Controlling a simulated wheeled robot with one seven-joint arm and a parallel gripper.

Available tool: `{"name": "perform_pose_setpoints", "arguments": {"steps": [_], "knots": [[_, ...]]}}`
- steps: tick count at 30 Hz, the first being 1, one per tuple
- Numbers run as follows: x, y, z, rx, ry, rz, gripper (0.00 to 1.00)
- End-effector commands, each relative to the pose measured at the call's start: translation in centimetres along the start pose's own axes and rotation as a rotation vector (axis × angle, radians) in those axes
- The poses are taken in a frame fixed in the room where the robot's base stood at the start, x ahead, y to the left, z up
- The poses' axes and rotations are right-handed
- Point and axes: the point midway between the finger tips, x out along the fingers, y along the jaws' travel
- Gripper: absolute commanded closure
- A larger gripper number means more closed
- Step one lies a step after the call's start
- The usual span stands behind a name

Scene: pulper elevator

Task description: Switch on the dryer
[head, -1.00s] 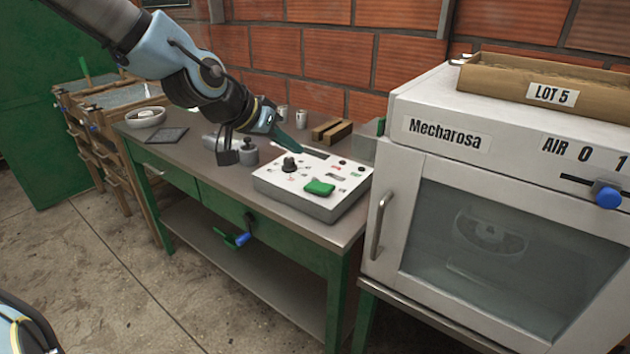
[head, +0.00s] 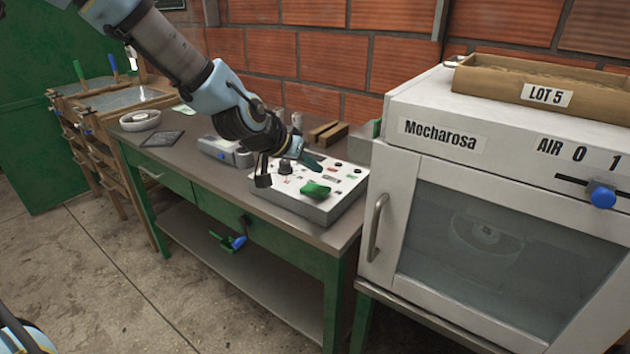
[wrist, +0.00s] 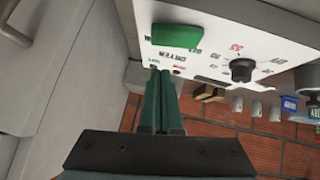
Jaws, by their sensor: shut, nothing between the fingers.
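A white control box (head: 322,212) sits on the bench, with a large green switch (head: 314,190), a black knob (head: 285,168) and small labelled marks on top. The wrist view shows the green switch (wrist: 177,36) and knob (wrist: 241,69) too; its labels are mostly too small to read. My gripper (head: 317,158) is shut and empty, its green fingertips close above the box, behind the green switch. In the wrist view the fingertips (wrist: 160,76) point at the panel just below the switch; I cannot tell whether they touch it.
A white Mecharosa cabinet (head: 440,140) stands right of the bench, with a blue-ended AIR slider (head: 603,198) and a LOT 5 tray (head: 500,84) on top. Wooden blocks (head: 328,133) lie behind the box. A grey device (head: 224,150) stands left. Floor in front is open.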

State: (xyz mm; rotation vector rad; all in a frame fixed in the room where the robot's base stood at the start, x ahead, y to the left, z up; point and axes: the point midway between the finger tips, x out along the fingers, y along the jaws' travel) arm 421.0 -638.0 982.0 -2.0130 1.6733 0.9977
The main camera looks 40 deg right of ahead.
Motion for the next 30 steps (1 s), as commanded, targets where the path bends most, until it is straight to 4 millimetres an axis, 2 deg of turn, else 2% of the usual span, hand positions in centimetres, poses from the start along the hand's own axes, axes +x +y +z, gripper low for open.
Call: {"name": "perform_pose_setpoints", "arguments": {"steps": [3,9,30], "knots": [[1.4,0.2,1.2,-0.002,-0.004,0.003,1.00],[2.7,0.1,2.5,-0.001,-0.001,0.002,1.00],[3.5,0.2,3.5,0.046,-0.006,-0.044,1.00]]}}
